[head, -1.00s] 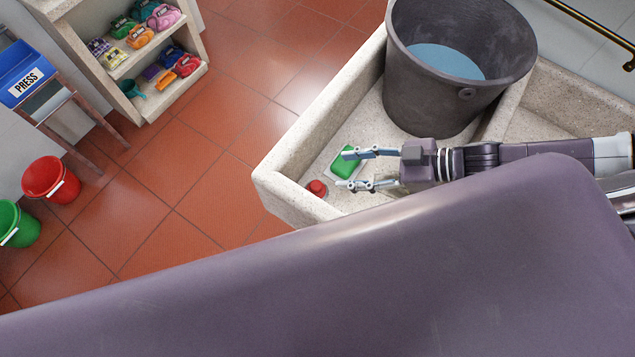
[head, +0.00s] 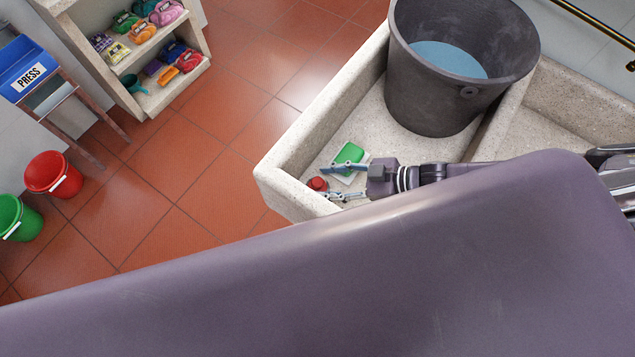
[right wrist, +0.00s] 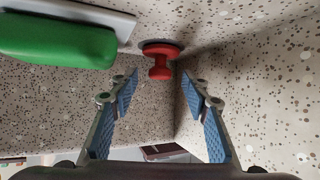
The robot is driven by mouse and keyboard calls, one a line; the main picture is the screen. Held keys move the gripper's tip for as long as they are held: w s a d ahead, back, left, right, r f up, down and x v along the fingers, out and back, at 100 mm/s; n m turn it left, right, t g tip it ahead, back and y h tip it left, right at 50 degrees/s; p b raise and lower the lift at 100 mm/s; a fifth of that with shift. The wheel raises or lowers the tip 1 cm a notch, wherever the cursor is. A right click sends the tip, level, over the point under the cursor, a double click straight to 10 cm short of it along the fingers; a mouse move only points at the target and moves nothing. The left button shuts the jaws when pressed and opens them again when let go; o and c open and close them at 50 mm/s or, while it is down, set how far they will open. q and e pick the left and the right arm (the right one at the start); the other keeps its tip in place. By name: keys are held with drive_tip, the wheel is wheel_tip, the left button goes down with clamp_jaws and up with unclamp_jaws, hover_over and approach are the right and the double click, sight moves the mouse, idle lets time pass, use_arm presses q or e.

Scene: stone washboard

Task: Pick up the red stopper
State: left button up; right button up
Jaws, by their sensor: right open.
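The red stopper (head: 318,184) sits in the near left corner of the stone basin (head: 268,178). In the right wrist view the red stopper (right wrist: 161,58) shows its knob and round base, ahead of the fingertips and roughly between their lines. My right gripper (head: 326,183) is open, with its fingers pointing left at the stopper; it also shows in the right wrist view (right wrist: 158,78) with nothing between the fingers. I cannot tell whether a finger touches the stopper. My left gripper is not in view.
A large grey bucket (head: 430,108) of water stands in the basin. The basin walls rise close around the stopper. Red (head: 52,176) and green (head: 17,219) buckets stand far left.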

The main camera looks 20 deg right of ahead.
drive_tip(key=shift+x, duration=0.9)
clamp_jaws()
drive_tip(key=shift+r, duration=0.1)
